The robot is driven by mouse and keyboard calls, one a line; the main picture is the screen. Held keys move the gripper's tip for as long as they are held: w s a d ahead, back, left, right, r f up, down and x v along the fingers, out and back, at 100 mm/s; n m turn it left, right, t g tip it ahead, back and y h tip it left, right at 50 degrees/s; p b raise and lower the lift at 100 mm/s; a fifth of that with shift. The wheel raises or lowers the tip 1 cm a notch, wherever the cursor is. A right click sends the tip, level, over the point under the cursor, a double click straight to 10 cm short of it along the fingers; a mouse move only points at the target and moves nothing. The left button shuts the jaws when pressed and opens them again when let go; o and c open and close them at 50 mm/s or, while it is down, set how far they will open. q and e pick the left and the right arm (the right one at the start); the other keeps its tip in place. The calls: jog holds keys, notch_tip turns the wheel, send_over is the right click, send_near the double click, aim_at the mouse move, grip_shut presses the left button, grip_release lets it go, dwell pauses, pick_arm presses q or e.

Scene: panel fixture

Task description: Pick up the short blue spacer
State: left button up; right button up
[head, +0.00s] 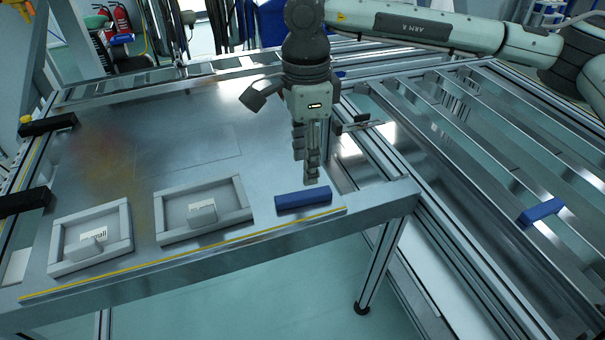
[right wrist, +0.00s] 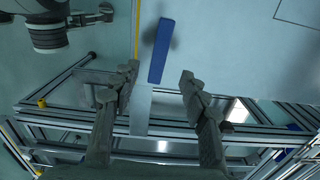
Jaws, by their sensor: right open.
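A blue bar-shaped spacer (head: 303,200) lies flat near the front right corner of the metal table. Another blue spacer (head: 541,212) lies on the rails at the right; I cannot tell surely which is the short one. My right gripper (head: 312,178) points down just above and behind the spacer on the table. In the right wrist view this spacer (right wrist: 161,50) shows beyond the fingertips, its near end in line with the gap between them. My right gripper (right wrist: 158,76) is open and empty, its fingers apart. My left gripper is not seen.
Two grey framed trays, one in the middle (head: 160,213) and one at the left (head: 57,245), hold small labelled blocks. Black clamps (head: 47,125) sit on the table's left edge. The metal table (head: 200,115) is clear behind the trays. Open rails (head: 470,140) run at the right.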

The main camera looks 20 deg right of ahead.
aim_at(309, 193)
jog(key=shift+f, duration=0.3)
jog(key=f, duration=0.4)
jog(key=f+p, duration=0.1)
jog(key=f, duration=0.2)
jog(key=shift+d, duration=0.35)
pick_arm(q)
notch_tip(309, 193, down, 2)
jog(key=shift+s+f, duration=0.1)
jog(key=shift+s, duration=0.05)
pick_arm(e)
grip_shut()
